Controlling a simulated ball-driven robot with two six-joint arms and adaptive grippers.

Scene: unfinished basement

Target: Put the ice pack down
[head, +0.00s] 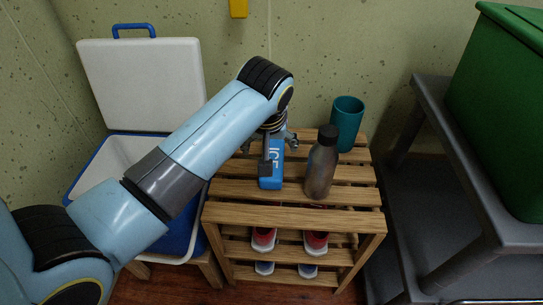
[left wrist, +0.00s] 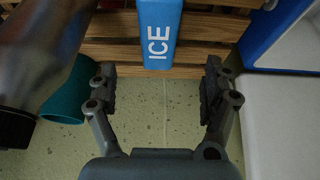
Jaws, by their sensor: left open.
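The blue ice pack (head: 271,168), with white "ICE" letters, lies on the top slats of a wooden rack (head: 235,190), left of a dark bottle. It also shows in the left wrist view (left wrist: 158,38) at the top middle. My left gripper (head: 268,142) is above the rack at the far end of the ice pack and hides part of it. In the left wrist view the fingers (left wrist: 160,90) are spread wide with nothing between the tips, and the pack's end is just beyond them. My right gripper is in neither view.
A dark bottle (head: 321,165) and a teal cup (head: 346,122) stand right of the ice pack. Shoes (head: 315,242) sit on the lower shelves. A blue and white cooler (head: 115,150) stands open at left. A grey cart (head: 440,190) with a green bin (head: 505,95) is at right.

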